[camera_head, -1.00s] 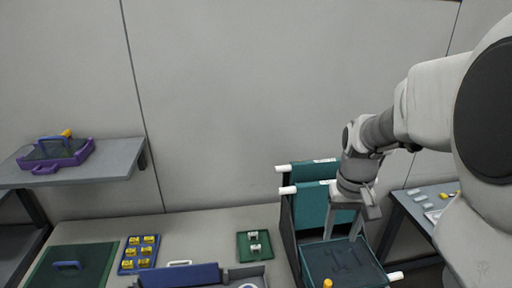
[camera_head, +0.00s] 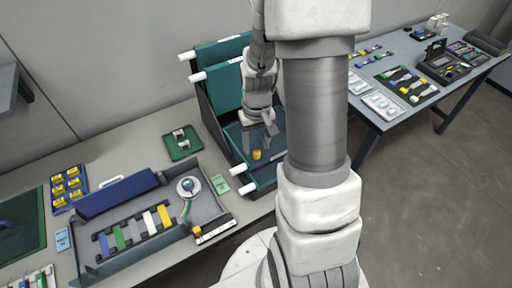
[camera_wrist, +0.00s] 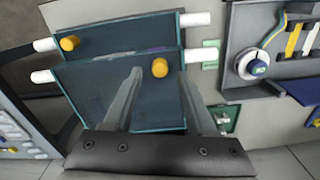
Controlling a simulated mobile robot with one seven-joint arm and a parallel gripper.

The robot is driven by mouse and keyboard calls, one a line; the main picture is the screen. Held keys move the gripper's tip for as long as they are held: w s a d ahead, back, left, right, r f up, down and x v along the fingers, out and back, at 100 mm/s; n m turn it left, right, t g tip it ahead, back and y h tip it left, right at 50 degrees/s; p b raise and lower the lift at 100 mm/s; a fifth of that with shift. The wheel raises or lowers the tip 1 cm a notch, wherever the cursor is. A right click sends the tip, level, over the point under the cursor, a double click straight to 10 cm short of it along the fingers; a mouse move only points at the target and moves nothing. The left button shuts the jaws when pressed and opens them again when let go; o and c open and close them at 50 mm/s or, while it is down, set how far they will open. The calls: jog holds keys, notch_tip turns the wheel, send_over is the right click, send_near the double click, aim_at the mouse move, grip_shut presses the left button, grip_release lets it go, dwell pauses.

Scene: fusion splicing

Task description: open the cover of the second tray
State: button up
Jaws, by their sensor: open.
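A rack with teal trays stands on the bench. In the head view, two trays (camera_head: 220,68) are tilted up at the back and a lower one (camera_head: 262,176) lies flatter in front. A yellow knob (camera_head: 257,155) sits on the upper of the lowered trays' covers. In the wrist view, a near teal cover (camera_wrist: 95,95) carries one yellow knob (camera_wrist: 160,67), and a teal tray (camera_wrist: 120,35) beyond it carries another (camera_wrist: 70,43). My gripper (camera_wrist: 158,74) is open and empty above the near cover. The near knob shows between its fingertips; contact cannot be told.
A grey splicing tray (camera_head: 205,222) with coloured strips and a round spool lies left of the rack. A second table (camera_head: 420,50) stands right.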

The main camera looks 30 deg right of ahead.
jog(key=shift+f, duration=1.1)
grip_shut()
dwell(0.7)
